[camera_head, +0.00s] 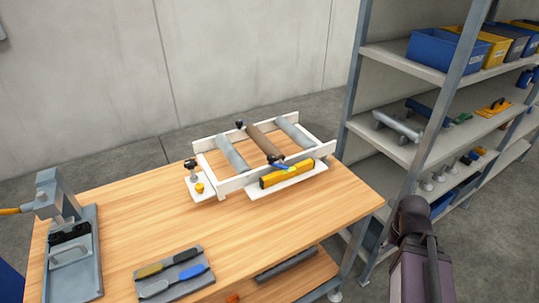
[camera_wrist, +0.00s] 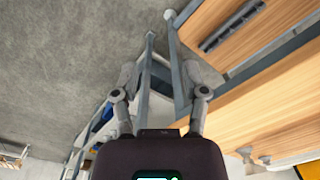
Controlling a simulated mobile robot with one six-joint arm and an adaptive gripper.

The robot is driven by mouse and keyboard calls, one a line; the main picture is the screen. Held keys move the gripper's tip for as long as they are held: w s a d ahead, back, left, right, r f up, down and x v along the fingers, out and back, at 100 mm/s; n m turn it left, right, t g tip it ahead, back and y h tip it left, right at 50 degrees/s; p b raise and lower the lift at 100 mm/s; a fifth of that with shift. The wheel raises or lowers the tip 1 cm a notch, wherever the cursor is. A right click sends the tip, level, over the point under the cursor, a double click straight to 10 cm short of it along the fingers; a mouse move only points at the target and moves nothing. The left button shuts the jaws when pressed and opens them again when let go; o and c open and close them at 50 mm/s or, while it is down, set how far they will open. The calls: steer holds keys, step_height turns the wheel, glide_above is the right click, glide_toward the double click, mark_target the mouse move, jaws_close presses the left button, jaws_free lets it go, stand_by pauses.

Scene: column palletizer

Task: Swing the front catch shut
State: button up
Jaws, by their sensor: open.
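A white frame fixture (camera_head: 243,182) stands on the wooden bench in the head view. It carries a brown roller (camera_head: 264,142) between two grey rollers, with a black knob near each end of the brown one. At its front, a small blue piece (camera_head: 284,168) lies by the near black knob, above a yellow bar (camera_head: 287,174). I cannot tell for sure which part is the front catch or how far it stands open. My gripper (camera_wrist: 160,78) is open and empty in the wrist view, away from the fixture, over the floor beside the bench.
A grey press (camera_head: 72,245) stands at the bench's left end. A grey tray (camera_head: 174,274) with two handled tools lies at the front. A metal shelf rack (camera_head: 408,150) with bins stands to the right. The middle of the bench top is clear.

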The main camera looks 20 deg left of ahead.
steer(key=shift+o, duration=1.2)
steer(key=shift+w+a+r+p, duration=0.1)
steer(key=shift+w+r+p, duration=0.2)
step_height(320, 180, up, 25)
steer(key=n+p, duration=0.2)
steer(key=p, duration=2.3)
glide_above(271, 156)
steer(key=shift+s+f, duration=0.1)
steer(key=shift+f, duration=0.15)
step_height(271, 156, down, 14)
steer(key=b, duration=1.4)
steer(key=shift+r, duration=0.25)
